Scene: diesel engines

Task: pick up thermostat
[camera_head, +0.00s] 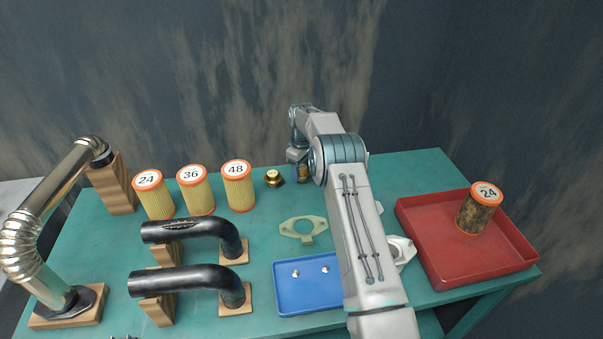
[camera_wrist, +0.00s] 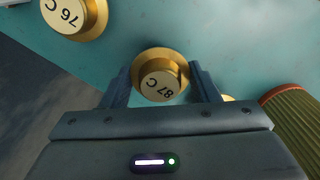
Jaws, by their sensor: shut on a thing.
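In the wrist view, my gripper (camera_wrist: 160,80) is shut on a round brass thermostat (camera_wrist: 162,84) marked "87 C", with one finger on each side of it. A second brass thermostat (camera_wrist: 72,14) marked "76 C" lies at the upper left of that view, apart from the fingers. A sliver of another brass piece (camera_wrist: 229,98) shows beside the right finger. In the head view, a brass thermostat (camera_head: 274,178) stands on the table left of my gripper. A brass piece (camera_head: 303,173) shows at my gripper, mostly hidden by my arm.
Filters marked 24, 36 (camera_head: 197,195) and 48 (camera_head: 238,190) stand left of the thermostats. Black hoses (camera_head: 190,230), a blue tray (camera_head: 290,295) and a gasket (camera_head: 303,230) are nearer. A red tray (camera_head: 430,235) at right holds a dirty filter (camera_head: 477,212).

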